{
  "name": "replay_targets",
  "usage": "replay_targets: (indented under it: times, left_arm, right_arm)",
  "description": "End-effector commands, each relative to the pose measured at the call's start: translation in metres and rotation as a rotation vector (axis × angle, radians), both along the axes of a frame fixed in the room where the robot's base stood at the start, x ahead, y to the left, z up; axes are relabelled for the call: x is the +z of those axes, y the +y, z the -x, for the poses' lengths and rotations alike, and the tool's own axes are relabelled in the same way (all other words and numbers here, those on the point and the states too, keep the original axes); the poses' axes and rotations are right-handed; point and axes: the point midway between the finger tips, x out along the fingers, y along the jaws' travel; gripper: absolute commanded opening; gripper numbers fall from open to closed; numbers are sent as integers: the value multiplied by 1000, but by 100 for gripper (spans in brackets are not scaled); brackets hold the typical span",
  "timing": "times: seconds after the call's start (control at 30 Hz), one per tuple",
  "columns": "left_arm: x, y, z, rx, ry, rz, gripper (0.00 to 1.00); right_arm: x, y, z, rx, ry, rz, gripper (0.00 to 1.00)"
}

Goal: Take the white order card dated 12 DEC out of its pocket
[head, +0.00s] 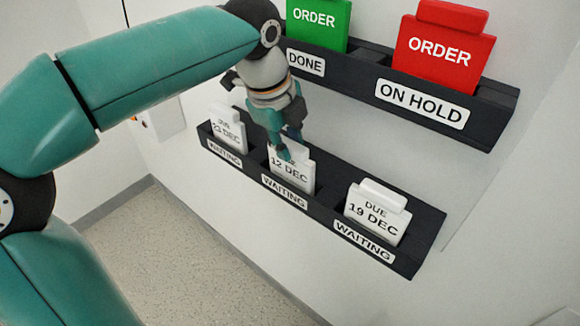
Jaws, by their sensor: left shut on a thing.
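The white order card dated 12 DEC (293,172) stands in the middle pocket of the lower dark rack (320,208), behind a WAITING label. My left gripper (284,150) comes down from above and is shut on the top of this card. Its fingers hide part of the card's upper edge and the word above the date. The card's lower part is hidden by the pocket front. My right gripper is not in view.
White cards dated 23 DEC (229,132) and 19 DEC (375,215) stand in the pockets on either side. Above, a second rack (487,108) holds a green card (318,22) and a red card (440,55). A white box (160,122) is on the left wall.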

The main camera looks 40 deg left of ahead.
Motion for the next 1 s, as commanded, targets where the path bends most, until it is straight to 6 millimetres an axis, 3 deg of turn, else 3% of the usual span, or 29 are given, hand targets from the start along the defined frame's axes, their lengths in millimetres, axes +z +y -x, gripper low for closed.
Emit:
replay_targets:
  times: [0.27,0.33,1.0]
  left_arm:
    - [1,0,0,0,1,0,7]
    - [3,0,0,0,1,0,2]
    - [38,0,0,2,-3,1,2]
  right_arm:
    - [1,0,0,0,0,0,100]
    - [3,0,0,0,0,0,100]
    - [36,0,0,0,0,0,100]
